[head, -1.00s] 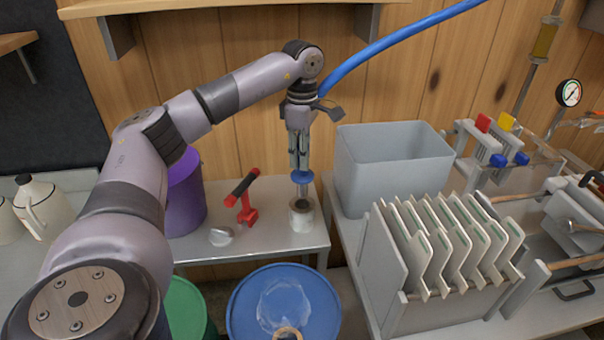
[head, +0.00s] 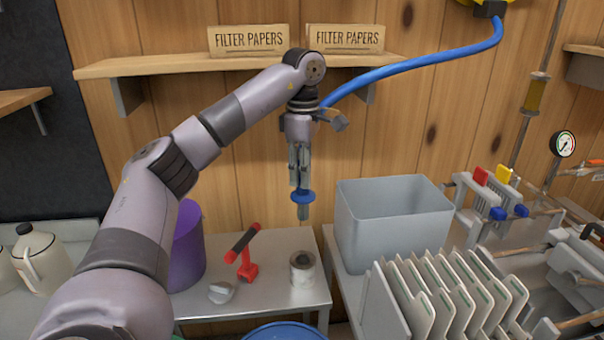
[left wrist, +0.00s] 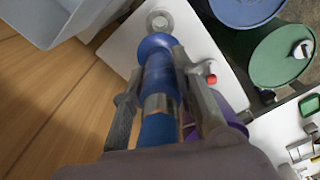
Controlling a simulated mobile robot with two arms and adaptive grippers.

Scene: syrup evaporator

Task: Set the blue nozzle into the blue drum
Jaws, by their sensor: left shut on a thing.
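My left gripper (head: 300,170) is shut on the blue nozzle (head: 303,197), which hangs tip down with its blue collar below the fingers. The nozzle also shows between the fingers in the left wrist view (left wrist: 156,48). The nozzle is above a grey cylindrical holder (head: 302,273) on a metal side table, with clear space between them. The blue drum (head: 285,332) shows only as a rim at the bottom edge of the head view. More of its top shows in the left wrist view (left wrist: 245,8). My right gripper is not in view.
A blue hose (head: 420,68) runs from the gripper to the upper right. A grey bin (head: 393,220) and racked plates (head: 430,300) stand to the right. A red-handled tool (head: 246,255) and purple bucket (head: 188,250) are left. A green drum (left wrist: 282,50) adjoins the blue one.

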